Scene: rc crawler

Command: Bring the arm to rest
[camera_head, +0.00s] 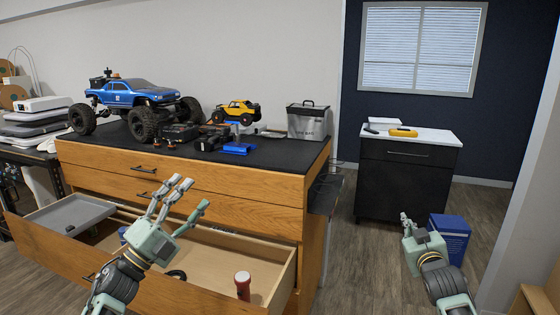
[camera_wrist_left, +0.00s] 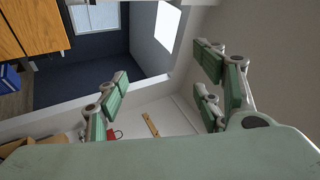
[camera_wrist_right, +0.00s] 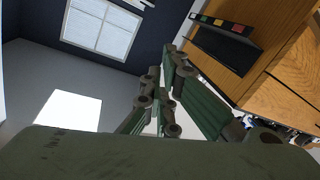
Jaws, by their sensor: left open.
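My left gripper (camera_head: 188,192) is raised over the open lower drawer (camera_head: 225,259) of the wooden cabinet, its fingers spread and empty; in the left wrist view its fingers (camera_wrist_left: 165,85) stand wide apart. My right gripper (camera_head: 406,220) is low at the right, in front of the black cabinet (camera_head: 405,183) and left of a blue box (camera_head: 450,238). In the right wrist view its fingers (camera_wrist_right: 160,75) are drawn together with nothing seen between them.
The drawer holds a grey tray (camera_head: 75,214) and a red-and-white cylinder (camera_head: 243,286). A blue crawler truck (camera_head: 135,95), a yellow truck (camera_head: 237,111) and a silver bag (camera_head: 307,121) stand on the dark worktop (camera_head: 285,154). Open floor (camera_head: 340,270) lies between my grippers.

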